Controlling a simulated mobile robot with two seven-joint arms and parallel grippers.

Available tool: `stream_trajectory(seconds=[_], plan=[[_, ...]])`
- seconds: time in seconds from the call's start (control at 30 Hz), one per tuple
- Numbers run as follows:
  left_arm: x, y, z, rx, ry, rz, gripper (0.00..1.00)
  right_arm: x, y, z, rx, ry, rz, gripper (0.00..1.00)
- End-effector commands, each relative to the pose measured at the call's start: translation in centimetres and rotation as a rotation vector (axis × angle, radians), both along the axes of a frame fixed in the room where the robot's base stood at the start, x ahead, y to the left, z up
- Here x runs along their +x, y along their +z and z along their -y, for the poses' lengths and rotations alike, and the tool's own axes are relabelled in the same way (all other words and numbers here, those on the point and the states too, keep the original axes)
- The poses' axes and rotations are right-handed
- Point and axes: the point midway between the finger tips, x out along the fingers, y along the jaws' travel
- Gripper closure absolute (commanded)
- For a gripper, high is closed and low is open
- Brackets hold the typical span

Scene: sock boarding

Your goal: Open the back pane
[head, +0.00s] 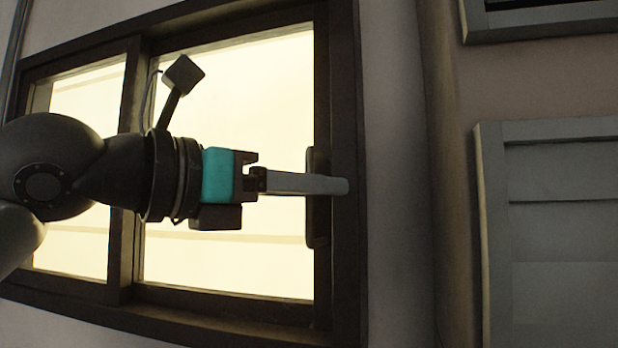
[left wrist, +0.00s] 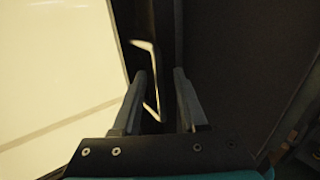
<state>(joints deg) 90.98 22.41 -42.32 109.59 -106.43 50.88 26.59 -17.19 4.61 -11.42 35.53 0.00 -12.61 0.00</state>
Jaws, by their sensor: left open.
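A sliding window with a dark frame (head: 340,110) fills the left half of the head view. It has a wide bright right pane (head: 235,110) and a narrower left pane (head: 85,100); I cannot tell which sits behind. A dark upright handle (head: 317,225) is at the right pane's right edge. My left gripper (head: 342,186) points right, its fingers crossing in front of the handle. In the left wrist view the left gripper (left wrist: 160,74) is open, with a thin bright-edged outline, apparently part of the handle, between the fingers. Contact cannot be told.
Right of the window is plain wall (head: 392,200), then a vertical column or pipe (head: 440,150). Grey panelled cabinet doors (head: 560,235) stand at the far right, with another panel (head: 540,20) above. The wall strip beside the frame is clear.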

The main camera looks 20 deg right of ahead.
Motion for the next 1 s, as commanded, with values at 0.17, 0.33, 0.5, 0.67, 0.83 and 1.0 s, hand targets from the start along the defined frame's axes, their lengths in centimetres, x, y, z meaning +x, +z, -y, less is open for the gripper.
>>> stream_trajectory(seconds=[0.17, 0.33, 0.5, 0.67, 0.83, 1.0], plan=[[0.06, -0.04, 0.09, 0.000, 0.000, -0.001, 0.58, 0.01, 0.00, 0.02, 0.000, 0.000, 0.000, 0.55], [0.06, -0.04, 0.06, 0.000, 0.000, -0.001, 0.68, 0.01, 0.00, 0.02, 0.000, 0.000, 0.000, 0.55], [0.05, -0.03, 0.04, 0.000, 0.000, -0.001, 0.87, 0.01, 0.00, 0.02, 0.000, 0.000, 0.000, 0.55], [0.04, -0.02, 0.04, 0.000, 0.000, -0.001, 1.00, 0.01, 0.00, 0.01, 0.000, 0.001, 0.000, 0.55], [0.03, -0.02, 0.04, 0.000, 0.000, -0.001, 1.00, 0.01, 0.00, 0.00, 0.000, 0.001, 0.000, 0.55], [0.03, -0.01, 0.04, 0.000, 0.000, -0.001, 1.00, 0.01, 0.00, -0.01, 0.000, 0.001, 0.000, 0.55]])
